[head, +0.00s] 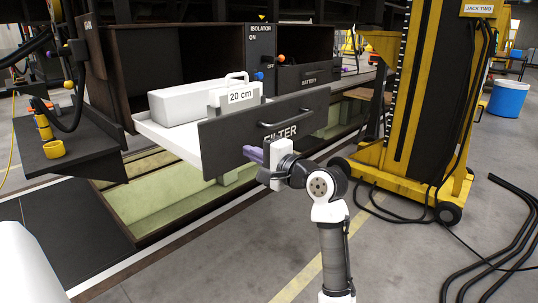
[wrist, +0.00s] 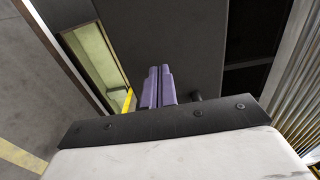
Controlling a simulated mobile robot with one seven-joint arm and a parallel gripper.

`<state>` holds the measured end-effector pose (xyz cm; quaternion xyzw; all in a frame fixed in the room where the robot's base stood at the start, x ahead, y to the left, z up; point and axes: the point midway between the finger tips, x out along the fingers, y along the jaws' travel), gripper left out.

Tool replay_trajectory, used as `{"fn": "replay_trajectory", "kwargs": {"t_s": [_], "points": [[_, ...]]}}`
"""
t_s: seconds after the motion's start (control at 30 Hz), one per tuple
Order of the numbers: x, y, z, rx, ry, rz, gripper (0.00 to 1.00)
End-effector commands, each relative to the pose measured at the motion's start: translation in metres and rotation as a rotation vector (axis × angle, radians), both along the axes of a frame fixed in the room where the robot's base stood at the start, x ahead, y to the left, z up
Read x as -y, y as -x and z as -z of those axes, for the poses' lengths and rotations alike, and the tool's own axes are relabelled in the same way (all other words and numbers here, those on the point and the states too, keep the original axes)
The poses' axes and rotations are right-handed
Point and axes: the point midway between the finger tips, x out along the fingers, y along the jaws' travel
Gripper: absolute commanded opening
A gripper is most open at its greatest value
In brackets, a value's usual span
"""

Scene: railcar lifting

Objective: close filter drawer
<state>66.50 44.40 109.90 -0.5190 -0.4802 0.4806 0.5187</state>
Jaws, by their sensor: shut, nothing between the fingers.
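The filter drawer (head: 225,142) is pulled out from under the railcar, its dark front marked FILTER and fitted with a black bar handle. A white filter box (head: 205,103) with a handle and a "20 cm" label lies in its white tray. My gripper (head: 255,155), with purple fingers, is shut and empty at the lower part of the drawer front, below and left of the handle. In the wrist view the shut fingers (wrist: 158,85) point at a dark panel (wrist: 165,45). I cannot tell whether they touch it.
The dark compartment (head: 165,65) behind the drawer is open. A battery drawer (head: 303,75) sits to its right. The yellow jack (head: 425,100) stands at right with cables on the floor. A blue bin (head: 508,98) stands far right.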

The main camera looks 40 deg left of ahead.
Motion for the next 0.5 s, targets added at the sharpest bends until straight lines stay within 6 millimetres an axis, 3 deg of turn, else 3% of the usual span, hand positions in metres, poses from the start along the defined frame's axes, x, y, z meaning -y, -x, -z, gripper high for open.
{"fn": "replay_trajectory", "kwargs": {"t_s": [0.2,0.5], "points": [[-0.016,-0.002,0.0,-0.001,0.0,0.001,0.0],[-0.017,-0.002,0.0,0.0,-0.001,0.001,0.0]]}}
